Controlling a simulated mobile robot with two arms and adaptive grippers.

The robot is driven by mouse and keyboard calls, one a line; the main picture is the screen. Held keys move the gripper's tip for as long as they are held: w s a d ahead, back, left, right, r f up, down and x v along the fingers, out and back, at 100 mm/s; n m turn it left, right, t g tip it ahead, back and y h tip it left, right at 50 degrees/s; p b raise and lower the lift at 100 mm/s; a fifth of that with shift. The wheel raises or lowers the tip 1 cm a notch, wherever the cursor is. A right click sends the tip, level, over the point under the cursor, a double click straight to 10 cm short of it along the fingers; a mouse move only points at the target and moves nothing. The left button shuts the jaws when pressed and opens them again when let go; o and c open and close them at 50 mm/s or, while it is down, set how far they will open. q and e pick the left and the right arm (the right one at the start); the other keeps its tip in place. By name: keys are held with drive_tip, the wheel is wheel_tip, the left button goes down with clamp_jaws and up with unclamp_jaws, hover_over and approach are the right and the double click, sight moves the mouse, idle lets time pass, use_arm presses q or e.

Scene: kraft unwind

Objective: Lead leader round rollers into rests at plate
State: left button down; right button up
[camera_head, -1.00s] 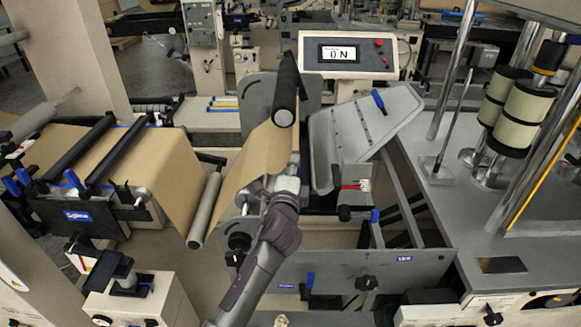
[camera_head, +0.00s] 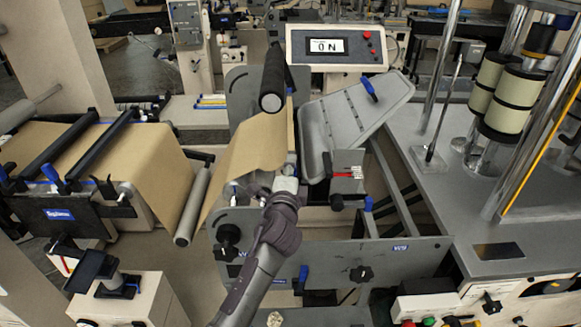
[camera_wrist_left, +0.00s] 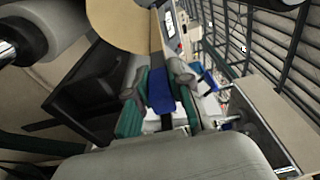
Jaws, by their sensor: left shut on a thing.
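The brown kraft leader (camera_head: 250,148) rises from near the grey roller (camera_head: 194,205) towards the black roller (camera_head: 272,82), and its free part hangs beside my left gripper (camera_head: 285,188). In the left wrist view the gripper (camera_wrist_left: 163,95) is shut on a blue piece (camera_wrist_left: 160,88), with the kraft leader (camera_wrist_left: 122,24) just beyond it. How the blue piece joins the leader is hidden. The tilted grey plate (camera_head: 345,125) stands to the right of the gripper, apart from it. I cannot make out the rests. My right gripper is out of view.
The kraft unwind (camera_head: 140,165) stands at left with black bars across its web. A display (camera_head: 328,46) reading 0 N stands behind. A red-marked block (camera_head: 346,178) sits right of the gripper. A grey bench (camera_head: 470,215) with posts and spools fills the right.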

use_arm(q)
drive_tip(key=shift+f, duration=0.15)
drive_tip(key=shift+f+b, duration=0.7)
drive_tip(key=shift+b, duration=0.15)
drive_tip(key=shift+f+b, duration=0.4)
drive_tip(key=shift+f, duration=0.15)
